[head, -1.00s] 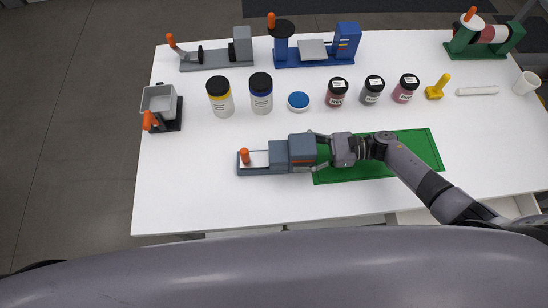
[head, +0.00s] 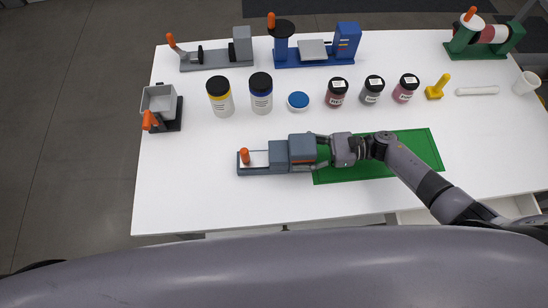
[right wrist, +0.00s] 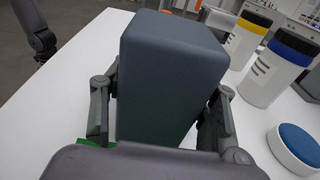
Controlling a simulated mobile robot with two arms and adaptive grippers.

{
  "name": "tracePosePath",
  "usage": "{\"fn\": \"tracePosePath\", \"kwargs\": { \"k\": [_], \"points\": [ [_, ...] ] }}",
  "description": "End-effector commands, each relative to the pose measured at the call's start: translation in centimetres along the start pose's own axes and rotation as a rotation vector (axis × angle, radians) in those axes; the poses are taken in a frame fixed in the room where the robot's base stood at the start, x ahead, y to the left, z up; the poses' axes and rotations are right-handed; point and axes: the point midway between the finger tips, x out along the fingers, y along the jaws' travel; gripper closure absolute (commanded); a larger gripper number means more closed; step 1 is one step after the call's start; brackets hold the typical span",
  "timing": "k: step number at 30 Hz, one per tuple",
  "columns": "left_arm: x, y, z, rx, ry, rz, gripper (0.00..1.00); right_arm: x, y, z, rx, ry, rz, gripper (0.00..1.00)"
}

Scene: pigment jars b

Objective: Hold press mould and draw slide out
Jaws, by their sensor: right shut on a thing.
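The press mould is a blue-grey block (head: 279,154) on a low base, left of the green mat's middle. Its slide (head: 259,158) shows as a pale strip at the left end, with an upright orange knob (head: 245,156) at its tip. My right gripper (head: 318,152) comes from the right and is shut on the mould's block. In the right wrist view the block (right wrist: 168,75) stands between both fingers and hides the slide and knob. My left gripper is not in the head view; a dark arm part at the right wrist view's upper left is unclear.
A green mat (head: 410,140) lies under my right arm. Jars, including a yellow-banded one (head: 221,102) and a blue-banded one (head: 261,98), and a round blue-topped tub (head: 298,101) stand behind. A grey hopper (head: 160,105) stands left. The white table (head: 190,190) is clear left of the knob.

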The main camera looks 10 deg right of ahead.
Motion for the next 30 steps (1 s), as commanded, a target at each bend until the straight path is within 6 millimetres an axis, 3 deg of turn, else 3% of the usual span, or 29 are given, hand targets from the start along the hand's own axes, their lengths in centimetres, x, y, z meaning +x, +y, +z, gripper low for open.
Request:
{"fn": "tracePosePath", "kwargs": {
  "k": [30],
  "points": [
    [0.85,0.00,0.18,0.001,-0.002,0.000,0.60,0.06,0.05,-0.32,0.000,0.000,0.000,0.88]
  ]
}}
